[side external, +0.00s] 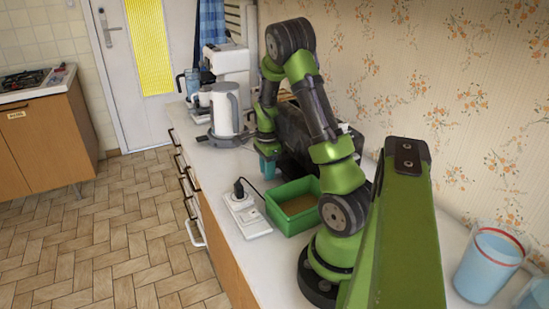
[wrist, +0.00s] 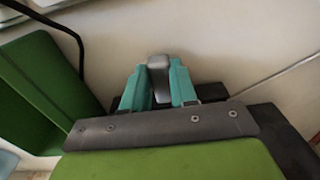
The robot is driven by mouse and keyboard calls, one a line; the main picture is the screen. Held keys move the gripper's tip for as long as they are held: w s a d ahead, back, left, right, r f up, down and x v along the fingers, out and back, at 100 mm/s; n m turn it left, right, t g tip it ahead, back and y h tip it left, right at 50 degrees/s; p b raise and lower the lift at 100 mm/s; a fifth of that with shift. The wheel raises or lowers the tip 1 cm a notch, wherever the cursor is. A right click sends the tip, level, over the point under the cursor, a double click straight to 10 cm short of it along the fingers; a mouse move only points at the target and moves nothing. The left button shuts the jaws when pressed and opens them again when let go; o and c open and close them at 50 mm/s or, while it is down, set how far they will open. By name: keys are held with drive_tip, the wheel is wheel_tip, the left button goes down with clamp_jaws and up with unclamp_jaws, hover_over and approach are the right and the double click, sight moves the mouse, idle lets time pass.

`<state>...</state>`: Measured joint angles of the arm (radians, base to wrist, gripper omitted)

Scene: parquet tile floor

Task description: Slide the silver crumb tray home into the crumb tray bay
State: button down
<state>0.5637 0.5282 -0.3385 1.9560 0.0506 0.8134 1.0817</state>
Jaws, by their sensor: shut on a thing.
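My gripper (wrist: 160,82) has teal fingers closed on a small grey piece, which I take to be part of the silver crumb tray (wrist: 158,66). The rest of the tray is hidden or cannot be made out. In the side external view my gripper (side external: 267,170) points down low over the white counter, behind the green bin and beside a black appliance (side external: 294,130). That appliance is partly hidden by my arm. A dark body also shows at the lower right of the wrist view (wrist: 282,140). The crumb tray bay cannot be made out in either view.
A green bin (side external: 300,204) with a brown inside stands close to my gripper. A power strip (side external: 246,214) with a black plug and cord lies beside it. A kettle (side external: 224,112) and a white machine (side external: 230,66) stand farther back. Blue tubs (side external: 487,265) are at the right.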

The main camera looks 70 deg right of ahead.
drive_tip(key=shift+s+d, duration=2.25)
drive_tip(key=c, duration=0.8)
unclamp_jaws()
wheel_tip(320, 180, up, 17)
drive_tip(key=shift+f, duration=0.1)
